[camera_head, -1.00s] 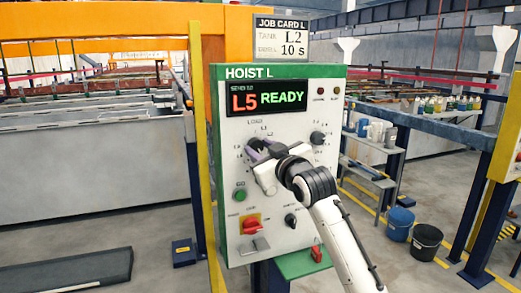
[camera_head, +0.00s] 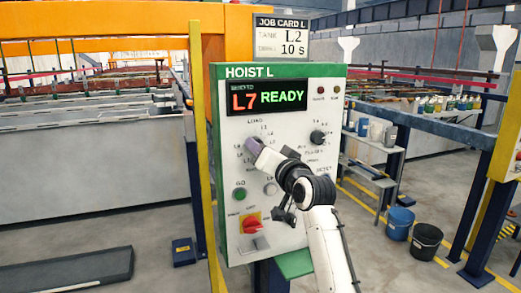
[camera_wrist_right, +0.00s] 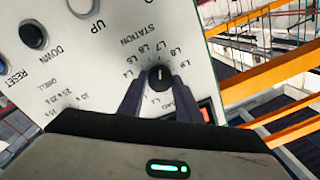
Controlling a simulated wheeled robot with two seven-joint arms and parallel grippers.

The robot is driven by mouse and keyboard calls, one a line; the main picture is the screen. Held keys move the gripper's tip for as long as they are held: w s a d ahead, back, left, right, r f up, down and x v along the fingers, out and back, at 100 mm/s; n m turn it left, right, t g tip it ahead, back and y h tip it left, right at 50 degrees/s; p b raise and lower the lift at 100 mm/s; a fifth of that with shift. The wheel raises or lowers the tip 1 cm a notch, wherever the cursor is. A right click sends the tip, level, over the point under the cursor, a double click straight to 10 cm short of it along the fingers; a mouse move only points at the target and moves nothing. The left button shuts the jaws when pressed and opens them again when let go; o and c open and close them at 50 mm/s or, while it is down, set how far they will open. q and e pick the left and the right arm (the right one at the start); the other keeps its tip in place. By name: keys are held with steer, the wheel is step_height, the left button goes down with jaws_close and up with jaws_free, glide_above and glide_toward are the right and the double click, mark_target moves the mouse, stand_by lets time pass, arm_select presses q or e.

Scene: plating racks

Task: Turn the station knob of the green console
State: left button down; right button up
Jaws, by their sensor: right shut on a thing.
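The green-and-white console (camera_head: 294,75), headed HOIST L, stands in the middle of the head view. Its display (camera_head: 267,96) reads L7 READY. The job card (camera_head: 282,36) above reads tank L2, 10 s. In the right wrist view the black station knob (camera_wrist_right: 160,77) shows under the STATION label, with L numbers around it. My right gripper (camera_wrist_right: 160,95) is shut on this knob, one finger on each side. In the head view my right gripper (camera_head: 254,147) is at the console's left-middle and hides the knob. My left gripper is not in view.
Another black dial (camera_head: 318,137) is at the console's upper right. A green button (camera_head: 239,195) and a red switch (camera_head: 252,227) are below the gripper. A yellow post (camera_head: 203,150) stands close on the left. Buckets (camera_head: 426,243) stand on the floor at right.

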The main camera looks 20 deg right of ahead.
steer(key=shift+m, duration=0.6)
steer(key=o, duration=1)
steer(key=shift+o, duration=0.2)
steer(key=shift+s, duration=0.15)
steer(key=s+b, duration=0.1)
steer(key=s, duration=0.9)
steer(key=shift+d+f+b, duration=0.2)
steer(key=shift+d+b, duration=0.1)
steer(key=shift+d, duration=0.15)
